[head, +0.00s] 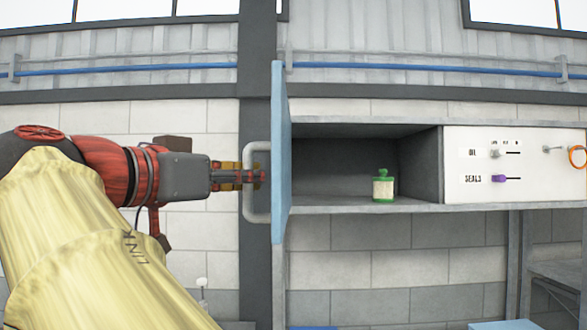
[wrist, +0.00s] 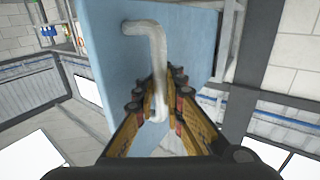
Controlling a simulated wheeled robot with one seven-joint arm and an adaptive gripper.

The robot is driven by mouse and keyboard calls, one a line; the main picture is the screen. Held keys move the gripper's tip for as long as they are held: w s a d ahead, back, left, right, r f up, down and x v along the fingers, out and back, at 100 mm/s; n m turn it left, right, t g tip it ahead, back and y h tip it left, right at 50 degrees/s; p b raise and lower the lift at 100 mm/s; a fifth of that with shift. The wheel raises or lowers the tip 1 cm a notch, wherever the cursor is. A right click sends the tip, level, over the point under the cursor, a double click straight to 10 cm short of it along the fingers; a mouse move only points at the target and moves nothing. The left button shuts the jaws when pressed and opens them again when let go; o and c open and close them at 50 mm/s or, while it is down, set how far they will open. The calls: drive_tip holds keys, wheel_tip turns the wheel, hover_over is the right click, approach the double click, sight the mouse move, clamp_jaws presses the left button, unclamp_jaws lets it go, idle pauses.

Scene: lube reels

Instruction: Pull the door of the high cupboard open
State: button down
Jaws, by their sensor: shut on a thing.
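The high cupboard (head: 365,208) is a grey box on the wall with its inside showing in the head view. Its blue door (head: 281,150) stands swung open, seen nearly edge-on at the cupboard's left side. A light grey bar handle (head: 250,200) is on the door's left face. My gripper (head: 262,176) reaches in from the left and is shut on the handle. In the wrist view the fingers (wrist: 160,108) close around the lower part of the handle (wrist: 157,50), against the blue door face (wrist: 105,70).
A white panel (head: 500,165) with labels, a purple knob (head: 499,178) and an orange ring (head: 577,157) is at the right. A blue pipe (head: 420,68) runs along the wall above. A dark post (head: 256,60) stands behind the door.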

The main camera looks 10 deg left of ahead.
drive_tip(key=shift+a+f, duration=0.15)
drive_tip(key=shift+f, duration=0.05)
drive_tip(key=c, duration=2.3)
unclamp_jaws()
drive_tip(key=shift+s, duration=0.1)
drive_tip(key=shift+c, duration=0.2)
drive_tip(key=shift+o, duration=1.3)
drive_tip(key=shift+s+a+r, duration=0.1)
drive_tip(key=shift+s, duration=0.15)
drive_tip(key=shift+o, duration=1)
drive_tip(key=shift+w, duration=0.1)
drive_tip(key=v, duration=1.2)
